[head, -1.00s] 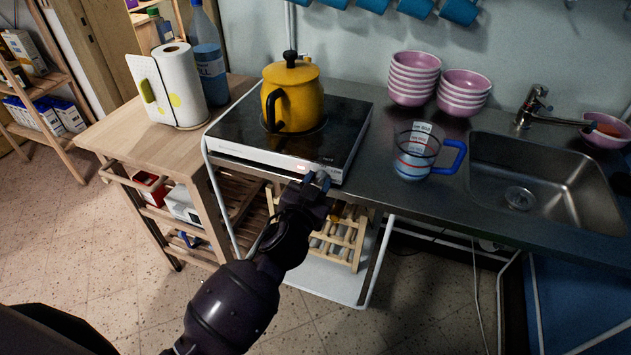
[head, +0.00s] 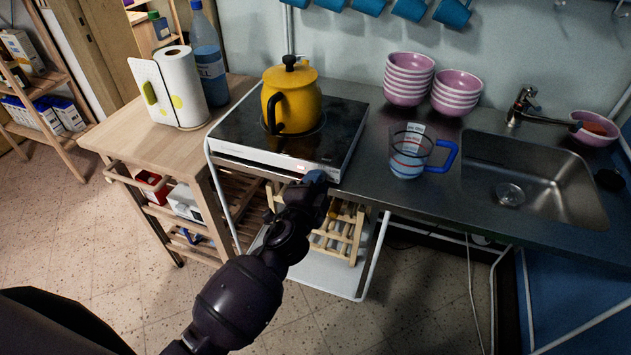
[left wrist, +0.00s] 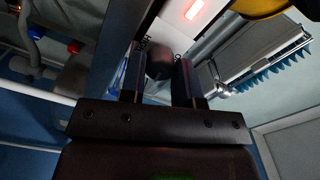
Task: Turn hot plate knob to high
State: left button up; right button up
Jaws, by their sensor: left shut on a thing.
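The hot plate (head: 345,158) is a black-topped unit with a white front, standing on the counter; a red light on its front also shows in the left wrist view (left wrist: 194,9). A yellow kettle (head: 291,98) stands on it. My left gripper (head: 316,178) is at the right end of the hot plate's front face. In the left wrist view, its two fingers are shut on the dark round knob (left wrist: 160,62), one finger on each side. My right gripper is not in view.
A measuring jug with a blue handle (head: 445,157) and stacked pink bowls (head: 408,78) stand right of the hot plate, before the sink (head: 550,178). A wooden cart (head: 130,140) with a paper towel roll (head: 182,88) is at left. A wooden rack sits below the counter.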

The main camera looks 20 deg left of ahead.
pick_arm(q)
jog(key=m+p, duration=0.6)
jog(key=m, duration=1.4)
jog(key=shift+f, duration=0.1)
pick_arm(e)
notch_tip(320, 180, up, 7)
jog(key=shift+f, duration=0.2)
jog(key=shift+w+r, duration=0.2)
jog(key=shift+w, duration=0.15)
pick_arm(q)
jog(key=o, duration=0.9)
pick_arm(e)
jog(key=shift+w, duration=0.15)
pick_arm(q)
jog(key=shift+o, duration=0.2)
